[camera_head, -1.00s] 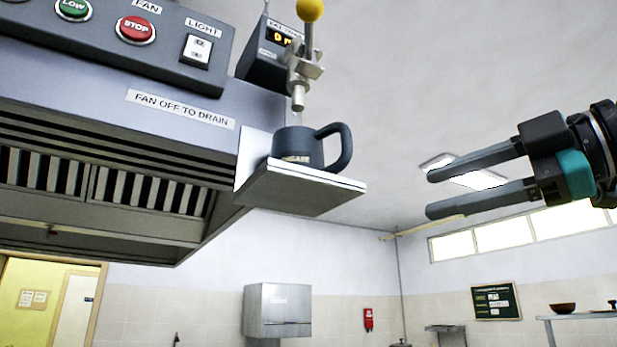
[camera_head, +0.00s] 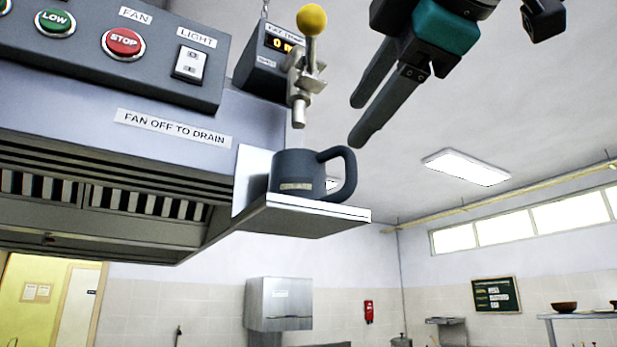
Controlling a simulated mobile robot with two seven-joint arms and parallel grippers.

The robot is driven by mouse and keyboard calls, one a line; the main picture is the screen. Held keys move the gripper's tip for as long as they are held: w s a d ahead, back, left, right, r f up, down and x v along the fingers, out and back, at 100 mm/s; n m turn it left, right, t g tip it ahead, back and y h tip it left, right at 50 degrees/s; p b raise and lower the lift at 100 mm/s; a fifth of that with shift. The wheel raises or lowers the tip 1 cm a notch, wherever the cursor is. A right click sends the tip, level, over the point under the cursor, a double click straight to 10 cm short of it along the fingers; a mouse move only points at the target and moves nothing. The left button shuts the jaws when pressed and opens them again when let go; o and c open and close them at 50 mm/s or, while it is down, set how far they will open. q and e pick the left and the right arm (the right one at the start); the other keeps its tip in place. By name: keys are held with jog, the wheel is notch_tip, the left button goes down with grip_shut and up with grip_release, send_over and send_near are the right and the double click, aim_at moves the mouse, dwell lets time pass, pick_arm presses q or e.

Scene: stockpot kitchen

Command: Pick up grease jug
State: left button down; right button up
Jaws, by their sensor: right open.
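The grease jug (camera_head: 298,172) is a dark grey cylinder with a loop handle on its right side and a small label low on its front. It stands upright on a small metal shelf (camera_head: 300,222) at the right end of the hood. My right gripper (camera_head: 355,122) is open and empty, above and right of the jug, with its fingers pointing down and left. It appears apart from the jug. My left gripper is not in view.
A drain valve with a yellow knob (camera_head: 311,19) hangs just above the jug, beside a timer box (camera_head: 268,60). The hood (camera_head: 120,150) with its button panel (camera_head: 130,45) fills the left. The space right of the shelf is clear.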

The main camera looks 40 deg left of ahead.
aim_at(333, 150)
jog(key=shift+p+x, duration=0.3)
jog(key=shift+x, duration=0.8)
jog(key=p+x, duration=0.2)
jog(key=x, duration=0.2)
jog(key=shift+s+a, duration=0.1)
jog(key=shift+w+a+f+p, duration=0.2)
jog(key=shift+w+a+p, duration=0.1)
jog(key=shift+a+p, duration=0.15)
jog(key=shift+c, duration=0.4)
grip_shut()
